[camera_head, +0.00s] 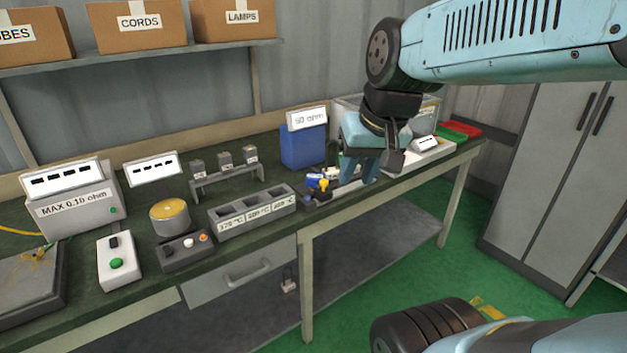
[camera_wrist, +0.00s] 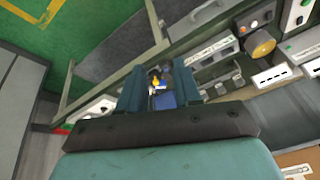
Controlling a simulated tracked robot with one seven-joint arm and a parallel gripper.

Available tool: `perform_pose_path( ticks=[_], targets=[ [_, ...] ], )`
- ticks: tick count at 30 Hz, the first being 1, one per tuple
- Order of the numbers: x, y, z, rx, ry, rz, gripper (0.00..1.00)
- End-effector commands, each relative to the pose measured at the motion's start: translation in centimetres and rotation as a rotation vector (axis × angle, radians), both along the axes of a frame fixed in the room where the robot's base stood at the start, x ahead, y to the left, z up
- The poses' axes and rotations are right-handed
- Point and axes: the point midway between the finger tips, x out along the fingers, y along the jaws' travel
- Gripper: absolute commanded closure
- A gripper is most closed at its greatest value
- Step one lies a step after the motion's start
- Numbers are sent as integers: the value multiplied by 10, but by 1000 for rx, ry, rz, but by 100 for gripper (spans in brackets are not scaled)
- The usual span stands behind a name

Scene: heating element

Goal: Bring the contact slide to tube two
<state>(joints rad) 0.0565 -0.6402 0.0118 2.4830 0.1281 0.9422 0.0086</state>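My gripper (camera_head: 360,172) hangs over the right part of the bench, fingers pointing down. In the wrist view my gripper (camera_wrist: 159,72) has its two fingers apart, with nothing clearly held. A small device with a yellow knob (camera_head: 323,185) and blue parts stands just left of the fingers in the head view. In the wrist view the yellow knob (camera_wrist: 155,81) shows between the fingers, farther off. This may be the contact slide, but I cannot tell for sure. The fingers hide part of the device's base. I cannot make out which part is tube two.
A blue box labelled 50 ohm (camera_head: 304,146) stands behind the device. A grey three-slot holder with temperature labels (camera_head: 253,210) is to its left. Farther left are a switch box (camera_head: 186,250) and a meter marked MAX 0.10 ohm (camera_head: 72,207). Red and green trays (camera_head: 462,130) lie far right.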

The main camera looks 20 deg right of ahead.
Motion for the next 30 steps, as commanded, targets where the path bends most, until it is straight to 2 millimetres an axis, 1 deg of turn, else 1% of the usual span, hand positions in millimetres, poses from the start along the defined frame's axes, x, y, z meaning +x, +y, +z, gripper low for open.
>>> perform_pose_path(
  ticks=[1, 6, 12, 20, 26, 30],
  targets=[
    [6, 2, -8, 37, 47, -29, 62],
    [24, 11, -28, 180, 180, -126, 45],
    [47, 19, -49, 359, 325, -248, 45],
    [82, 23, -74, 604, 492, -416, 45],
    [113, 20, -92, 803, 601, -549, 45],
    [136, 12, -105, 949, 665, -648, 45]
  ],
)
